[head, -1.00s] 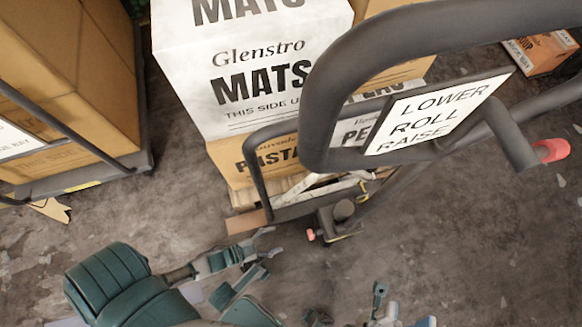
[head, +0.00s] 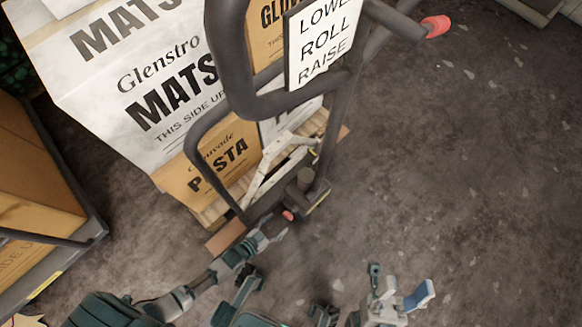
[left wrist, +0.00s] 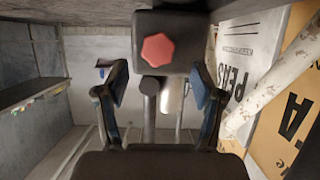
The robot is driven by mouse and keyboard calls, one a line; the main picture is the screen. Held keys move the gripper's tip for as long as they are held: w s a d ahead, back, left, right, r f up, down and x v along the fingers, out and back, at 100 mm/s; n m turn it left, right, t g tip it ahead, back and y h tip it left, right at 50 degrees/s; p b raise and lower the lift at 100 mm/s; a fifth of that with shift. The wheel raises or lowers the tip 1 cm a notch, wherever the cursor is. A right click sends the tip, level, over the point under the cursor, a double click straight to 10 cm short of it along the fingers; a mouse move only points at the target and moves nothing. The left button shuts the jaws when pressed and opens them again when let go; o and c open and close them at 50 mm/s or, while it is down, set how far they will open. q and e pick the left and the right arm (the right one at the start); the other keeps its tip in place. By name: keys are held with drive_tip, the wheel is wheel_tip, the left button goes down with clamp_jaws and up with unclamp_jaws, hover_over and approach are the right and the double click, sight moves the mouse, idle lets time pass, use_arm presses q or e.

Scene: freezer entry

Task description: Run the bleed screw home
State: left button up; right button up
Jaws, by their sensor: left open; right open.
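The bleed screw, a small red hex head, sits on the dark pump block at the foot of the hand truck; it shows in the head view (head: 288,215) and large in the left wrist view (left wrist: 158,50). My left gripper (head: 274,231) reaches in beside the block, close to the screw. In the left wrist view its fingers (left wrist: 159,92) are spread and empty. The screw head appears above the gap between them, apart from both. My right gripper (head: 400,284) is open and empty over the floor at the bottom right.
The truck's dark handle (head: 232,60) rises over the pump, with a LOWER ROLL RAISE sign (head: 322,45) and a red-tipped lever (head: 436,26). Cartons, including a white MATS box (head: 120,80) and a PASTA box (head: 222,160), stand behind. Floor is clear at right.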

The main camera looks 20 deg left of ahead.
sight(288, 216)
use_arm(q)
drive_tip(key=shift+b+x, duration=1.1)
drive_tip(key=shift+x, duration=2.2)
drive_tip(key=shift+d+r, duration=0.1)
drive_tip(key=shift+r, duration=0.05)
drive_tip(key=c, duration=1.2)
